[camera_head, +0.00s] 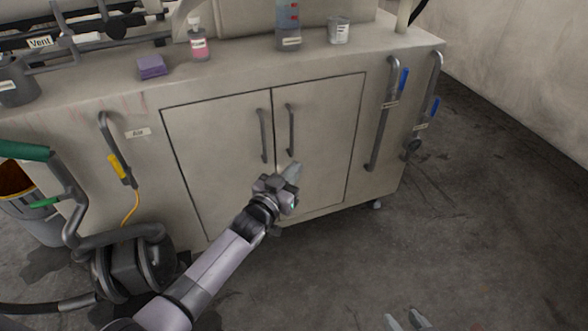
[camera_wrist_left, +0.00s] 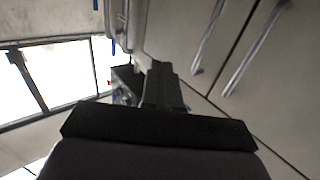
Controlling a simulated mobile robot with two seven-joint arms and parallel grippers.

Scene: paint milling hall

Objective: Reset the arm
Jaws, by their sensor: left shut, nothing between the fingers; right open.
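My left arm reaches in from the bottom left, and my left gripper (camera_head: 294,170) is in front of the cabinet's double doors (camera_head: 325,140), just below their two vertical handles (camera_head: 264,135). Its fingers are shut with nothing between them. I cannot tell whether it touches the door. In the left wrist view the closed dark fingers (camera_wrist_left: 162,85) point away from the camera, with door handles (camera_wrist_left: 245,60) to their right. My right gripper (camera_head: 405,321) shows only as fingertips at the bottom edge, spread apart and empty over the floor.
The cabinet top holds a purple block (camera_head: 151,67), a pink-labelled bottle (camera_head: 198,42), a tall container (camera_head: 289,25) and a cup (camera_head: 339,31). Pipes with blue-handled valves (camera_head: 403,79) run on its right. A pump (camera_head: 130,262) and bin (camera_head: 32,215) stand left. Floor at right is clear.

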